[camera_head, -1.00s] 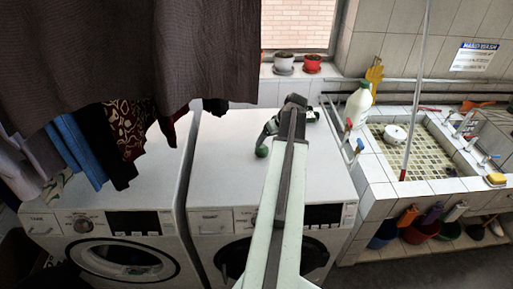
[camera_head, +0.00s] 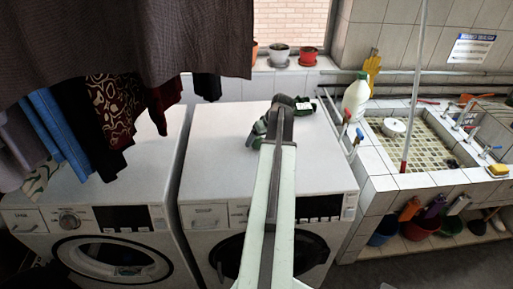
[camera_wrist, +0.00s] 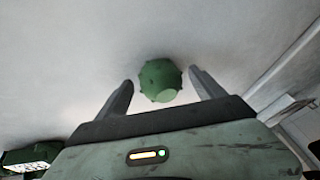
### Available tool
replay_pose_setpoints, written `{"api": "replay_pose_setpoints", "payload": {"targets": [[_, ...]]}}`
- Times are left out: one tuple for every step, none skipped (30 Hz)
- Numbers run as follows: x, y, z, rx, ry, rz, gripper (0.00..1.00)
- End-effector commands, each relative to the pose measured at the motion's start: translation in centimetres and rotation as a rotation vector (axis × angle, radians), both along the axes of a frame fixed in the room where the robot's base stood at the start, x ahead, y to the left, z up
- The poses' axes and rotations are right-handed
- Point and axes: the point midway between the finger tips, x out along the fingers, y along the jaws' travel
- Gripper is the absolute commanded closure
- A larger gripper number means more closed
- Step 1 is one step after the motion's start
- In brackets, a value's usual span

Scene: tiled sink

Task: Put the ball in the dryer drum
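The ball (camera_wrist: 160,80) is green and knobbly, and in the wrist view it sits between the tips of my gripper's fingers. My gripper (camera_wrist: 160,76) is open, with a gap on both sides of the ball. In the head view my gripper (camera_head: 259,136) is low over the top of the right machine (camera_head: 215,150), and I cannot clearly tell the ball from it there. Two white front-loading machines stand side by side. The left machine has a round door (camera_head: 115,262). The right machine has a dark round front (camera_head: 225,260), partly hidden by my arm. I cannot tell which is the dryer.
Dark clothes (camera_head: 130,40) hang over the left machine (camera_head: 140,165). A white bottle (camera_head: 356,97) and a tiled sink (camera_head: 385,182) are at the right. Potted plants (camera_head: 279,57) stand on the back ledge. The right machine's top is mostly clear.

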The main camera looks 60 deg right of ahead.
Motion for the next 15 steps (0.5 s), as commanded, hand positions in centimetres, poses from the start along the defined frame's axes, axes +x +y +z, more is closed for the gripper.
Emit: {"api": "replay_pose_setpoints", "payload": {"targets": [[-0.01, 0.0, 0.05, 0.0, 0.0, 0.0, 0.36], [-0.03, 0.0, 0.05, 0.0, 0.0, 0.0, 0.45], [-0.03, -0.01, 0.05, 0.0, 0.0, 0.0, 0.56], [-0.03, -0.01, 0.05, 0.0, 0.0, 0.0, 0.64], [-0.04, 0.0, 0.05, 0.0, 0.0, 0.0, 0.73], [-0.04, -0.01, 0.05, 0.0, 0.0, -0.001, 0.84], [-0.05, -0.01, 0.06, 0.0, 0.0, -0.001, 0.87], [-0.05, -0.02, 0.05, 0.0, 0.0, -0.001, 0.93], [-0.06, -0.01, 0.05, 0.0, 0.0, -0.001, 0.93], [-0.06, -0.01, 0.05, 0.0, 0.0, -0.001, 0.94], [-0.06, -0.02, 0.05, 0.0, 0.0, -0.001, 0.94], [-0.07, -0.02, 0.06, 0.0, 0.0, -0.001, 0.94], [-0.07, -0.03, 0.09, 0.0, 0.0, -0.001, 0.94], [-0.06, -0.02, 0.15, 0.0, 0.0, -0.001, 0.94], [-0.05, -0.01, 0.28, 0.0, 0.0, -0.001, 0.94]]}}
